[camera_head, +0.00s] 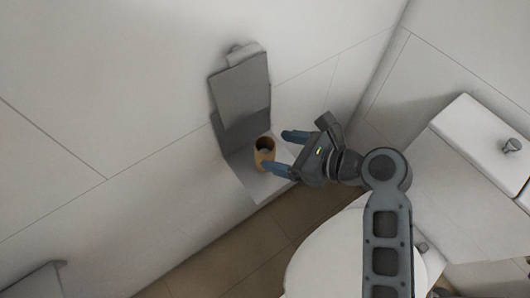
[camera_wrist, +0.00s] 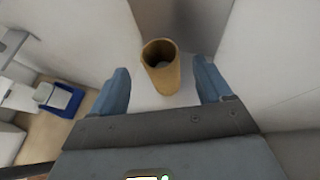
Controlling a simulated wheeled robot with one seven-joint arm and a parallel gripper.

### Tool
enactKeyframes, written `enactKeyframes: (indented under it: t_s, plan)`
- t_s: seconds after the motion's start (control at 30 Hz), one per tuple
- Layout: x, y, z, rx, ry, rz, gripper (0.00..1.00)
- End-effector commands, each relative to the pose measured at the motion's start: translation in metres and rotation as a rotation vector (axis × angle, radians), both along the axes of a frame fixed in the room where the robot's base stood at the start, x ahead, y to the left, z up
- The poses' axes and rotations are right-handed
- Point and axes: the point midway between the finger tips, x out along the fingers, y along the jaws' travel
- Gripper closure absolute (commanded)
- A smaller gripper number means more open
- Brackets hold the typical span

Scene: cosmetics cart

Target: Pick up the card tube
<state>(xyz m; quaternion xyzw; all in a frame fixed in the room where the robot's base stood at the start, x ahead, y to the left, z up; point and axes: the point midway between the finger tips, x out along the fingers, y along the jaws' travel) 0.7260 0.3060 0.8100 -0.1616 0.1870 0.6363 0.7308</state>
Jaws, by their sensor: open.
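The card tube (camera_head: 264,151) is a short brown hollow cylinder. It stands on the small shelf of a grey wall-mounted holder (camera_head: 241,95). In the wrist view the tube (camera_wrist: 164,79) is just beyond the fingertips and roughly centred between them, with its open top showing. My gripper (camera_head: 283,152) is open and comes in from the right in the head view. Its blue fingers point toward the tube, and the lower finger overlaps the tube's lower edge in that view. In the wrist view my gripper (camera_wrist: 162,80) holds nothing, and I cannot tell whether a finger touches the tube.
A white tiled wall (camera_head: 120,110) is behind the holder. A white toilet (camera_head: 325,255) stands below my arm, with its cistern (camera_head: 480,130) at right. The brown floor (camera_head: 240,250) shows below. A blue and white object (camera_wrist: 62,98) lies at left in the wrist view.

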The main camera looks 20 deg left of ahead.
Motion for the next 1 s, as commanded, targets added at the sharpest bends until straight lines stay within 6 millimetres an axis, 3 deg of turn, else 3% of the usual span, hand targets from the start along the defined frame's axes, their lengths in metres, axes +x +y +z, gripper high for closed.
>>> enactKeyframes:
  t_s: [0.2, 0.53, 1.0]
  plan:
    - [0.004, 0.027, -0.013, -0.001, 0.000, 0.002, 0.22]
    - [0.005, 0.033, -0.016, -0.001, -0.002, -0.001, 0.22]
    - [0.005, 0.032, -0.016, -0.001, -0.001, 0.000, 0.67]
